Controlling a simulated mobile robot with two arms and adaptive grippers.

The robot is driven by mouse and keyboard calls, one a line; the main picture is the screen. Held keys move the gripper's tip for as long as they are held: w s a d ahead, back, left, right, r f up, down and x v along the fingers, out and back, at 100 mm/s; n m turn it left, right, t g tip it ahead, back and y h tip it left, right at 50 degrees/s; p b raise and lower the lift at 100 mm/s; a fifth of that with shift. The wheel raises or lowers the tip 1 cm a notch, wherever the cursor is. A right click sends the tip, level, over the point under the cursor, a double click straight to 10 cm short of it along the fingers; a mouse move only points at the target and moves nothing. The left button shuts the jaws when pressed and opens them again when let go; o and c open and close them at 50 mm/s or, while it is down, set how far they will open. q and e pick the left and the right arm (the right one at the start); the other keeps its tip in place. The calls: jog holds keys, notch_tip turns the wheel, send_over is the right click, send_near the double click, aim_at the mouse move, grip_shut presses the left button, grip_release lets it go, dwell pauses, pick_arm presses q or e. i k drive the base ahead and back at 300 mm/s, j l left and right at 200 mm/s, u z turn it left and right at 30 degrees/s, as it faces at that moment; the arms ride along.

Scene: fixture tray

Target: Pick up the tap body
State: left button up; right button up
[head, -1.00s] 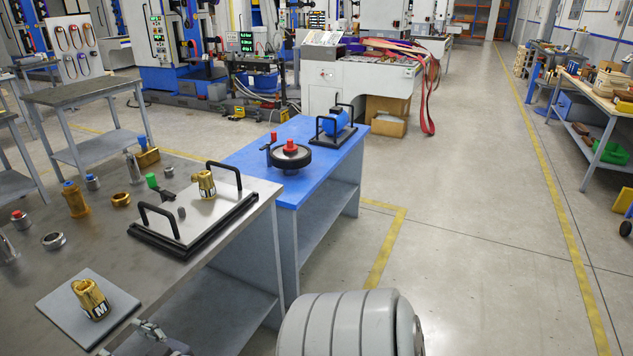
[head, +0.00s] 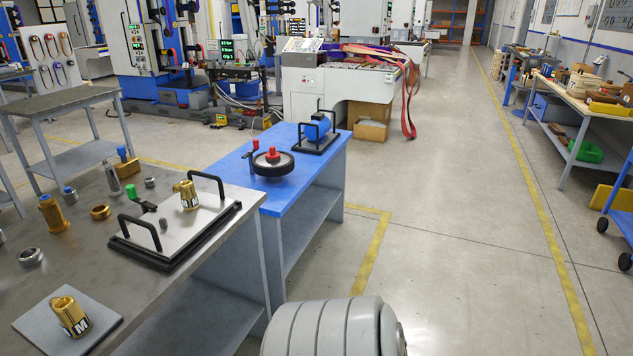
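Two similar brass pieces with dark bands and white lettering show in the head view; I cannot tell for sure which is the tap body. One brass piece (head: 70,316) stands on a grey square pad (head: 33,318) at the near left of the steel table. The other brass piece (head: 187,195) stands on a flat fixture tray (head: 205,221) with two black handles. Neither is touched by a gripper. Neither of my grippers is in view.
Several small fittings, including a brass ring (head: 100,212) and a brass fitting (head: 53,213), stand on the steel table (head: 75,262). A blue table (head: 247,190) beyond holds a black handwheel (head: 273,163) and a blue device (head: 318,127).

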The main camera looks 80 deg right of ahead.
aim_at(189, 196)
jog(key=z, duration=1.8)
jog(key=i+l, duration=0.2)
